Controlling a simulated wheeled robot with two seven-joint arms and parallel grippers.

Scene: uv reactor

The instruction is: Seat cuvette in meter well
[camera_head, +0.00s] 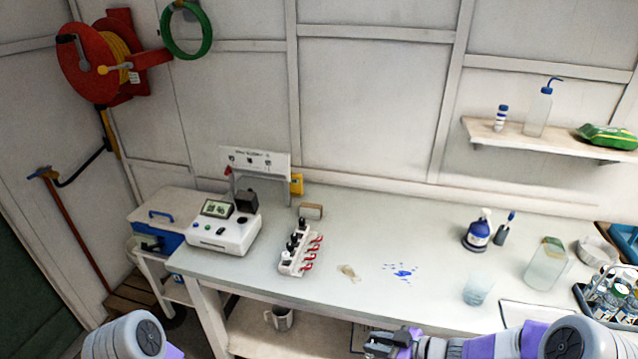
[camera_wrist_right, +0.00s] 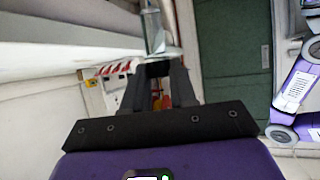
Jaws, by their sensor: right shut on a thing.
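The white meter (camera_head: 222,234) stands on the left part of the bench, with a small screen and a raised dark lid (camera_head: 246,201). A dark round opening, apparently the well (camera_head: 242,219), is in its top. My right gripper (camera_head: 378,343) is at the bottom of the head view, in front of the bench edge and well away from the meter. In the right wrist view its fingers (camera_wrist_right: 158,68) are shut on a clear cuvette (camera_wrist_right: 154,32), which sticks out past the tips. The cuvette is not clear in the head view. My left gripper is out of view.
A tan stain and blue spots (camera_head: 402,271) mark the bench. Bottles, a beaker (camera_head: 478,290) and a jug (camera_head: 545,264) stand at the right. The middle is mostly clear.

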